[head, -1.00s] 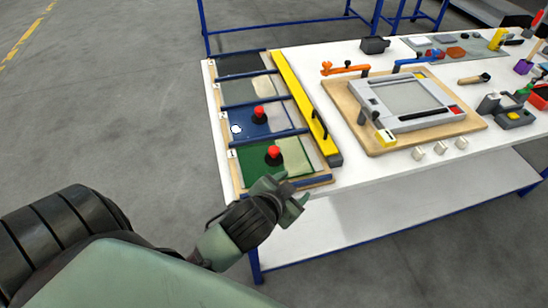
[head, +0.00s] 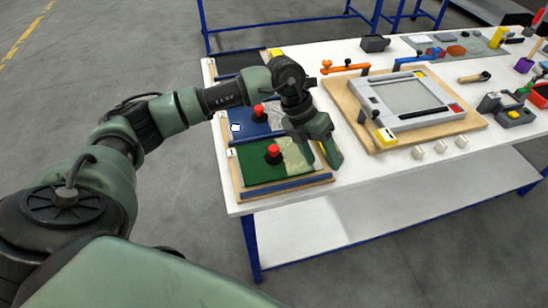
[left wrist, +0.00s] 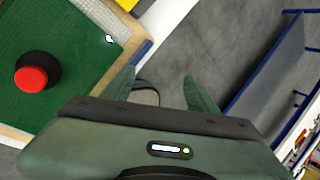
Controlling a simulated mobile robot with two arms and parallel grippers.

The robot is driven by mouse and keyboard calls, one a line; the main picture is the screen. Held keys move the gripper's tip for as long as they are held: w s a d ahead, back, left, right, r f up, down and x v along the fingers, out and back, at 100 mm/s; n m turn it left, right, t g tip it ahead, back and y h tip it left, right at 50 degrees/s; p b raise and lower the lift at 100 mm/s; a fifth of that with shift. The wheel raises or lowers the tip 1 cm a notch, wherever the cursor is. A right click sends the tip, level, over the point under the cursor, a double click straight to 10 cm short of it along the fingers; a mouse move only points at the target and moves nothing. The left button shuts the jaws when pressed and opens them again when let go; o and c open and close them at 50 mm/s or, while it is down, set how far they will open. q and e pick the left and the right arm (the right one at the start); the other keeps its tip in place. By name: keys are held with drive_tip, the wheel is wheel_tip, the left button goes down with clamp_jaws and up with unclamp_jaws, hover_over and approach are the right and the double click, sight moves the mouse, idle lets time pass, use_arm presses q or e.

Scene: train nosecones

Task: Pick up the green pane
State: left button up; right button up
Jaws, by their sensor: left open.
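The green pane (head: 248,171) lies in the nearest bay of the rack at the table's left end. A red-topped black knob (head: 273,153) stands on it. In the left wrist view the green pane (left wrist: 65,55) fills the upper left, with the red knob (left wrist: 31,79) at the far left. My left gripper (head: 317,146) is above the right end of the rack, to the right of the knob. Its fingers are open and apart from the knob; in the left wrist view, mostly floor shows between them. My right gripper is not in view.
A blue pane (head: 252,127) with its own red knob lies just behind. My left arm hides much of the rack and its yellow bar. A grey frame (head: 371,98) on a wooden board stands to the right, with small white blocks in front. The table's front edge is close.

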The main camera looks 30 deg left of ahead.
sight(274, 148)
use_arm(q)
drive_tip(key=a+y, duration=0.1)
drive_tip(key=a, duration=0.3)
drive_tip(key=a+r+n+y, duration=0.1)
drive_tip(key=a+y, duration=0.1)
drive_tip(key=a, duration=0.3)
drive_tip(key=a+g+y, duration=0.1)
drive_tip(key=a+y, duration=0.1)
drive_tip(key=a, duration=0.2)
drive_tip(key=shift+w+a+r+n, duration=0.1)
drive_tip(key=shift+a+r+n, duration=0.15)
drive_tip(key=shift+a+n, duration=0.1)
drive_tip(key=shift+a+f, duration=0.15)
drive_tip(key=shift+a, duration=0.2)
drive_tip(key=f+p, duration=0.1)
drive_tip(key=f, duration=0.1)
drive_tip(key=f+p, duration=0.1)
drive_tip(key=f, duration=0.1)
drive_tip(key=f+p, duration=0.1)
drive_tip(key=f, duration=0.1)
drive_tip(key=shift+d+f, duration=0.2)
drive_tip(key=shift+d, duration=0.05)
drive_tip(key=shift+f, duration=0.45)
clamp_jaws()
drive_tip(key=shift+s+d+f, duration=0.15)
drive_tip(key=shift+s, duration=0.15)
